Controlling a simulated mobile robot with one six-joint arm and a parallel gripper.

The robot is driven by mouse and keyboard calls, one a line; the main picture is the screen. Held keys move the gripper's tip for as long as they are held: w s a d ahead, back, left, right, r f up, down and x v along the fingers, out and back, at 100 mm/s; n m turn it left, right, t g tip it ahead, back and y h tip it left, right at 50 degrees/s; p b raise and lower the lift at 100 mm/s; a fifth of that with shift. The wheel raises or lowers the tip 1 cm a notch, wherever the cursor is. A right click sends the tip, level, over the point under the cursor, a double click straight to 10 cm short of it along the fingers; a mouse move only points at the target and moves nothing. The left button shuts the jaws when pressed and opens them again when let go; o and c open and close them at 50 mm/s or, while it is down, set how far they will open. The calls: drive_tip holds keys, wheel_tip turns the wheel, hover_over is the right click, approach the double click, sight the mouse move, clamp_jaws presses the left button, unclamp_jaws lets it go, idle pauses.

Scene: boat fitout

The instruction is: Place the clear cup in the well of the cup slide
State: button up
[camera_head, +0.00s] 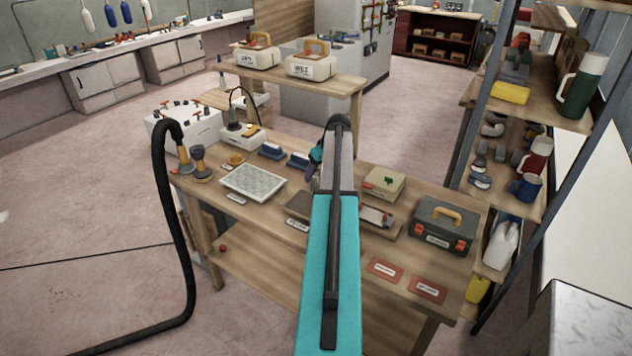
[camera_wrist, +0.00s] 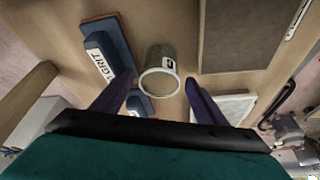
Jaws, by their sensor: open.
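The clear cup (camera_wrist: 158,58) stands on the wooden bench in the wrist view, with its round rim towards the camera and a small label on its side. My gripper (camera_wrist: 160,88) is open, its two purple fingers spread to either side of the cup's near rim. No firm contact shows. In the head view my gripper (camera_head: 316,160) is partly hidden by my arm over the back of the bench, and I cannot make out the cup there. I cannot identify the cup slide for certain in either view.
Blue GRIT blocks (camera_wrist: 97,55) lie close left of the cup. A dark flat board (camera_wrist: 245,35) lies to its right. The bench also holds a pale gridded tray (camera_head: 253,182), a beige box (camera_head: 384,182), a grey toolbox (camera_head: 443,228) and red cards (camera_head: 385,271).

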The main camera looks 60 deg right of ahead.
drive_tip(key=shift+x, duration=0.8)
drive_tip(key=c, duration=1.2)
drive_tip(key=shift+r, duration=0.15)
drive_tip(key=shift+r+b, duration=0.75)
drive_tip(key=shift+r, duration=0.6)
drive_tip(key=shift+s+a+r, duration=0.1)
drive_tip(key=shift+a+r, duration=0.1)
drive_tip(key=s+a+b, duration=0.1)
drive_tip(key=a, duration=0.3)
drive_tip(key=s+a+b, duration=0.1)
drive_tip(key=a, duration=0.3)
drive_tip(key=s+a+r+b, duration=0.1)
drive_tip(key=s+a+b, duration=0.1)
drive_tip(key=a, duration=0.2)
drive_tip(key=shift+a+r, duration=0.1)
drive_tip(key=shift+a, duration=0.3)
drive_tip(key=shift+s+a+r+b, duration=0.1)
drive_tip(key=shift+s+a+b, duration=0.1)
drive_tip(key=shift+a, duration=0.3)
drive_tip(key=shift+s+a+r+b, duration=0.1)
drive_tip(key=shift+s+a+b, duration=0.1)
drive_tip(key=shift+a, duration=0.35)
